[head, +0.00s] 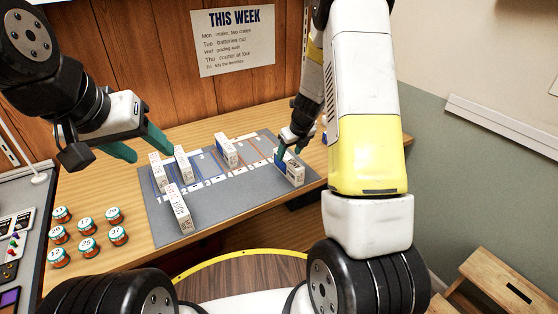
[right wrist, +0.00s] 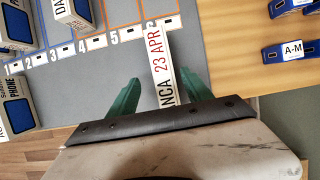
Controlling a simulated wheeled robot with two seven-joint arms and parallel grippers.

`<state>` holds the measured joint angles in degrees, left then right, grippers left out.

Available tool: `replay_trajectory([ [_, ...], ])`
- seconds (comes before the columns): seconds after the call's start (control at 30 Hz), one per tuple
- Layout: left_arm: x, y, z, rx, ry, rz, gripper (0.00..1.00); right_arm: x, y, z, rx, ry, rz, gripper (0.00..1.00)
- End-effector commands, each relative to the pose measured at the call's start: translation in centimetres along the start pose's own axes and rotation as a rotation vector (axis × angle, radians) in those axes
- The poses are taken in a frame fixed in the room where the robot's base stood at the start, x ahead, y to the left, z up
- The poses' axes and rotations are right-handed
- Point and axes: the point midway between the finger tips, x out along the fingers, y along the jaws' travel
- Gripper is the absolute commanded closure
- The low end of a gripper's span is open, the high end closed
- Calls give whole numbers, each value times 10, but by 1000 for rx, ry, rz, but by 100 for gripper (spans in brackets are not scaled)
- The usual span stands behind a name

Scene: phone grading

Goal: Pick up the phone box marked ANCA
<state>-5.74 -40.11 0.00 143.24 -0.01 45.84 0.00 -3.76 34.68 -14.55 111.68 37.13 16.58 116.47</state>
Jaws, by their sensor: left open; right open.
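A slim phone box (right wrist: 163,70) with a white top edge lies between the fingers of my right gripper (right wrist: 158,85) in the right wrist view. Its edge reads "NCA 23 APR"; the start of the name is hidden by the gripper body. In the head view this box (head: 291,172) stands at the right end of the grey mat (head: 222,190). My right gripper (head: 290,148) is just above it there, open, with a teal finger on either side. My left gripper (head: 137,152) is open and empty, raised over the left of the table.
Other phone boxes stand on the mat: one (head: 227,150) in the middle and several at left, including one in front (head: 178,207). Several small jars (head: 87,238) stand at the left. A blue item marked A-M (right wrist: 292,48) lies right of the mat. The front right mat is clear.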

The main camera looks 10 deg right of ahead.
Motion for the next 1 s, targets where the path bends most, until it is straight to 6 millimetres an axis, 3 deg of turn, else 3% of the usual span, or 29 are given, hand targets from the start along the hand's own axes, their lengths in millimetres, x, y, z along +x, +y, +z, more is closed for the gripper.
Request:
replay_trajectory([
  [0.53, 0, 0, 0, 0, 0, 0, 46, 69, -6, -3, 2, 2, 1, 42],
  [0.87, 0, 0, 0, 0, 0, 0, 46, 75, -5, -2, 1, 0, 0, 42],
  [1.0, 0, 0, 0, 0, 0, 0, 46, 75, -5, -2, 0, 0, 0, 69],
])
